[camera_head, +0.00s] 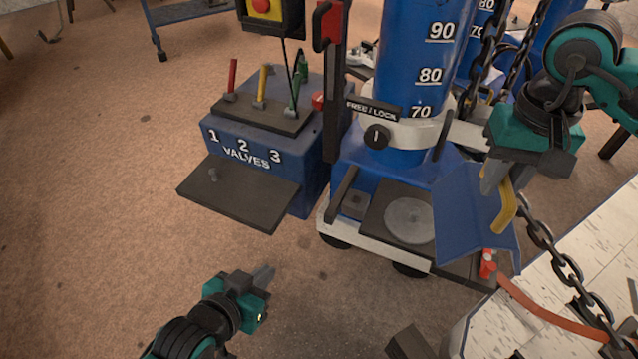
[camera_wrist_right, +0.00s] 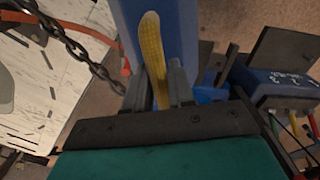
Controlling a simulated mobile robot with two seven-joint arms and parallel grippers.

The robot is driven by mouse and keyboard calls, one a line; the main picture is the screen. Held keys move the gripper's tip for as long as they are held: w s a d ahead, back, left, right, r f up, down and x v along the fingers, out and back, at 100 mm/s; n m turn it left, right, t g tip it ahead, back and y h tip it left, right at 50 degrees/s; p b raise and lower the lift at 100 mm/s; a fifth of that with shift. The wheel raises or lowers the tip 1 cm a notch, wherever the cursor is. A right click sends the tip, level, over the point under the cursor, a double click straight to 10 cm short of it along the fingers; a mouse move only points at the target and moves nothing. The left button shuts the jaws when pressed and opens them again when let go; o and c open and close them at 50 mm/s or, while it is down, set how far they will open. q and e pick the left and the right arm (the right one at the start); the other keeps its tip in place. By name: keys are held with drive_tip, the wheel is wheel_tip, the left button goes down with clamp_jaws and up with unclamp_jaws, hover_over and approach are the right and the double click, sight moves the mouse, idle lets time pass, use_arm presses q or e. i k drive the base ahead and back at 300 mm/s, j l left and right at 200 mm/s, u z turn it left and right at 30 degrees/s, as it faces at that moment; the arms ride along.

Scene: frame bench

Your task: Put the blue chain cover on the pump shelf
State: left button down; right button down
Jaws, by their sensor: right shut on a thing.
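The blue chain cover (camera_head: 468,215) is a bent blue sheet with a yellow handle (camera_head: 506,207). It hangs tilted in front of the blue pump column's right side. My right gripper (camera_head: 497,182) is shut on the yellow handle; the right wrist view shows the handle (camera_wrist_right: 152,50) between the fingers, with the blue sheet (camera_wrist_right: 185,30) behind. A dark flat shelf (camera_head: 240,195) juts out in front of the valve box. The pump base has another dark plate (camera_head: 377,222); I cannot tell which is the pump shelf. My left gripper (camera_head: 264,277) is low and empty, its finger gap unclear.
The valve box (camera_head: 225,140) carries red, yellow and green levers. A black post with a red handle (camera_head: 328,25) stands beside the column. A chain (camera_head: 560,262) hangs at right, near a red hose (camera_head: 548,318). Carpet at left is clear.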

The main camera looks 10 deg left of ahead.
sight(254, 203)
drive_tip(key=u, duration=0.85)
drive_tip(key=i+j+u, duration=0.3)
drive_tip(key=i+j, duration=0.45)
drive_tip(key=i, duration=0.05)
